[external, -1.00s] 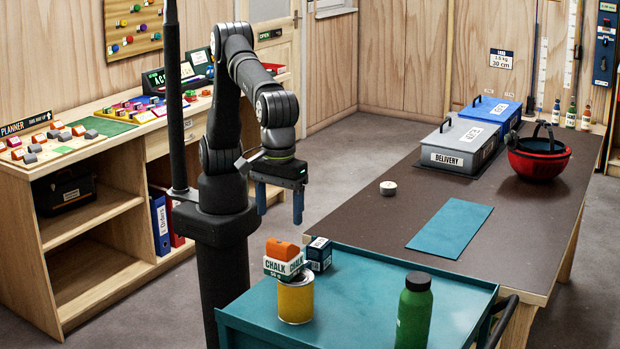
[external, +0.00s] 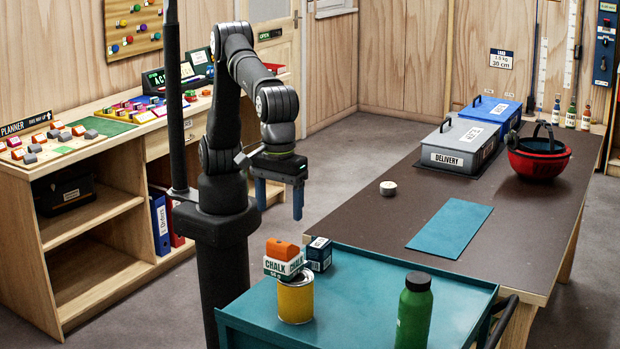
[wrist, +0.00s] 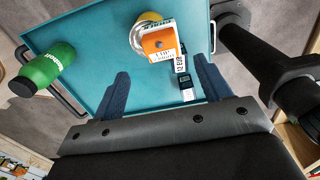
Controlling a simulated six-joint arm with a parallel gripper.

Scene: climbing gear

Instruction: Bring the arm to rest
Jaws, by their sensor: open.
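My gripper (external: 279,200) hangs with its blue fingers pointing down, in the gap between the wooden bench on the left and the dark table. It is open and empty, with nothing between the fingers. It is behind and above the teal cart (external: 385,290) in the external view. In the wrist view its two fingers (wrist: 162,85) stand wide apart, and the cart top lies beyond them.
On the cart stand a yellow can (external: 295,300) under a chalk box (external: 283,266) with an orange block on top, a dark blue box (external: 319,254) and a green bottle (external: 414,310). The dark table (external: 350,225) holds boxes and a red helmet (external: 538,158).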

